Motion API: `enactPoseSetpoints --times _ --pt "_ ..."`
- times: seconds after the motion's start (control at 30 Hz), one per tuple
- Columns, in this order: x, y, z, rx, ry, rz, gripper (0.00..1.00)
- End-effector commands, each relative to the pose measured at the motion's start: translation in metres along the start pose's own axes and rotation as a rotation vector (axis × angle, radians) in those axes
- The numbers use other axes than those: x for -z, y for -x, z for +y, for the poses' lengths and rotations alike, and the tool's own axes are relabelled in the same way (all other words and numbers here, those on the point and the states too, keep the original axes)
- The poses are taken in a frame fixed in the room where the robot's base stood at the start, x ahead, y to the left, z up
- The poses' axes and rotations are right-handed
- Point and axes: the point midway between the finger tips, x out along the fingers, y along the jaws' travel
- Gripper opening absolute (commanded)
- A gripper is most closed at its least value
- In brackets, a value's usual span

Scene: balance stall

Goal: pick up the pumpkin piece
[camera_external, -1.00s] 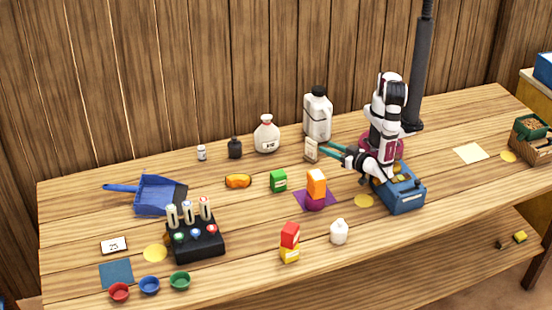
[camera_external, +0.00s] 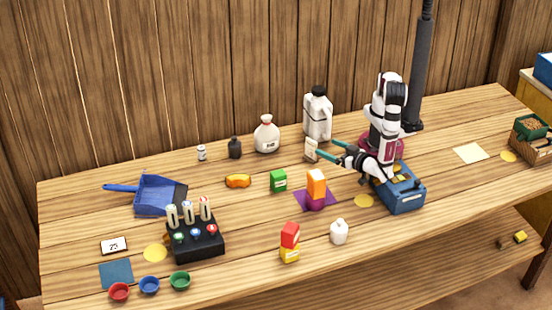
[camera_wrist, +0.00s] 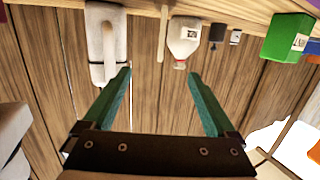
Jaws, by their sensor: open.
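The pumpkin piece (camera_external: 238,181) is a small orange chunk lying on the wooden table, left of the green box, in the external view. I cannot make it out in the wrist view. My gripper (camera_external: 322,147) has teal fingers and points left, well to the right of the piece and above the table. In the wrist view my gripper (camera_wrist: 160,78) is open, with nothing between its fingers.
A blue dustpan (camera_external: 155,196) lies left.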

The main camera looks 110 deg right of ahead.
Motion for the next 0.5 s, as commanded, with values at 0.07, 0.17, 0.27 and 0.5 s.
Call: enactPoseSetpoints --times 0.07,0.17,0.27,0.5 --pt "0.001 0.0 0.0 0.0 0.0 0.0 0.91" --pt "0.016 0.003 -0.001 0.001 -0.002 -0.002 0.91" --pt "0.056 0.008 -0.001 0.003 -0.008 -0.006 0.91" --pt "0.048 -0.055 -0.129 0.366 -0.03 -0.164 0.91"
